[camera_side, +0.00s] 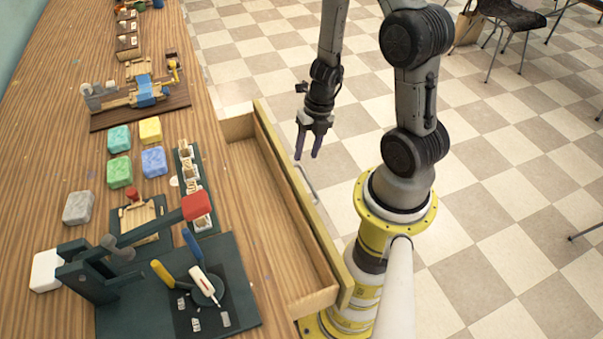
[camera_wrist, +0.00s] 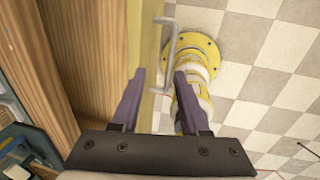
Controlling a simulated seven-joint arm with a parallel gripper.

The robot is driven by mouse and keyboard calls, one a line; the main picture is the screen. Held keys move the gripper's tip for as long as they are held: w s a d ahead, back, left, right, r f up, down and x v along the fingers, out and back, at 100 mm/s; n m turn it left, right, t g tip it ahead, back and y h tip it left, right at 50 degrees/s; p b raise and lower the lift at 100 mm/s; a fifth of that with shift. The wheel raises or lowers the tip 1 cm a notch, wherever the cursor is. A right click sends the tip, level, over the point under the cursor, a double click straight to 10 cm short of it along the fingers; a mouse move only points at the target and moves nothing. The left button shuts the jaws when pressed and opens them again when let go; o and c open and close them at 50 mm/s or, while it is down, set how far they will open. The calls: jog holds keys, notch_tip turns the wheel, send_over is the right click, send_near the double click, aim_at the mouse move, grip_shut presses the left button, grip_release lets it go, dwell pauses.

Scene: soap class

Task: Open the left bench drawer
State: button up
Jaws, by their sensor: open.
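The bench drawer (camera_side: 283,225) stands pulled out from the bench, and its empty wooden inside shows. Its front panel has a thin grey bar handle (camera_side: 306,184) on the outer side. My gripper (camera_side: 307,154) is open and empty near the far end of the handle, outside the drawer front. In the wrist view the two purple fingers (camera_wrist: 160,75) are spread apart. The handle (camera_wrist: 172,55) shows ahead of and between their tips there, with no visible contact. The drawer's wooden inside (camera_wrist: 85,55) fills the left of the wrist view.
The wooden bench (camera_side: 60,130) carries colored soap blocks (camera_side: 120,172), a dark green lever press (camera_side: 95,270), and a board with a blue-banded tool (camera_side: 146,92). My yellow base stands close to the drawer's near end. The checkered floor beyond is clear near my gripper.

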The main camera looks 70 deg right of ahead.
notch_tip(320, 180, down, 9)
jog(key=w+a, duration=0.1)
jog(key=shift+r, duration=0.2)
dwell(0.5)
jog(key=shift+a, duration=0.1)
grip_shut()
dwell(1.5)
